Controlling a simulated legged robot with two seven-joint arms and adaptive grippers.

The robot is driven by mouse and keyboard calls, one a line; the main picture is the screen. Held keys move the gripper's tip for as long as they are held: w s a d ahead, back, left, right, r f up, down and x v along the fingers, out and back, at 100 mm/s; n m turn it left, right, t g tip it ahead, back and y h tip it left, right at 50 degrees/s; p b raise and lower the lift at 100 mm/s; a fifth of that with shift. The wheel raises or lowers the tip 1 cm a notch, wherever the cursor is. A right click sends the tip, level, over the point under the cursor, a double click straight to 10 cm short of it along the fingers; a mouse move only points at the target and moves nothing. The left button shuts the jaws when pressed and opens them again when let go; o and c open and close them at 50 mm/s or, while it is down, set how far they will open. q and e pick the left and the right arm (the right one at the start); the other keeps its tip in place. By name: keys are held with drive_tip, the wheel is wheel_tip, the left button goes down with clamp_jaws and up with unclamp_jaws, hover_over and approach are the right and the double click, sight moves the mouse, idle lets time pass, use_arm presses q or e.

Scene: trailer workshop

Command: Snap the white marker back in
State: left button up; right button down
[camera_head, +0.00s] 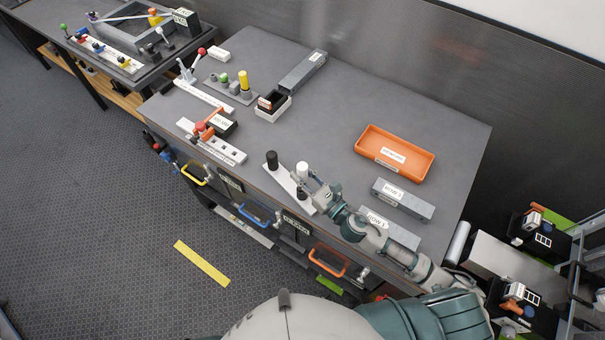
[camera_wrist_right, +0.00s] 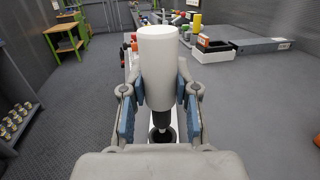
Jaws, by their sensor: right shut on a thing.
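The white marker (camera_head: 302,168) is a white cylinder at the white strip (camera_head: 283,180) near the front edge of the workbench. My right gripper (camera_head: 312,189) is shut on it. In the right wrist view the marker (camera_wrist_right: 158,60) stands upright between the blue-padded fingers, with a narrower black part below it. A round black holder (camera_wrist_right: 162,134) on the strip lies under that black part; whether they touch I cannot tell. A black cylinder (camera_head: 272,158) stands at the strip's far end. My left gripper is not in view.
An orange tray (camera_head: 394,153) and grey blocks labelled like rows (camera_head: 402,200) lie to the right. A strip with a red-handled clamp (camera_head: 212,141) and a black-and-white box (camera_head: 272,106) stand to the left. Drawers with coloured handles front the bench. The bench middle is clear.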

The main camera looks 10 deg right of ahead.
drive_tip(key=shift+f+b, duration=2.15)
drive_tip(key=shift+f, duration=0.35)
drive_tip(key=shift+f, duration=0.1)
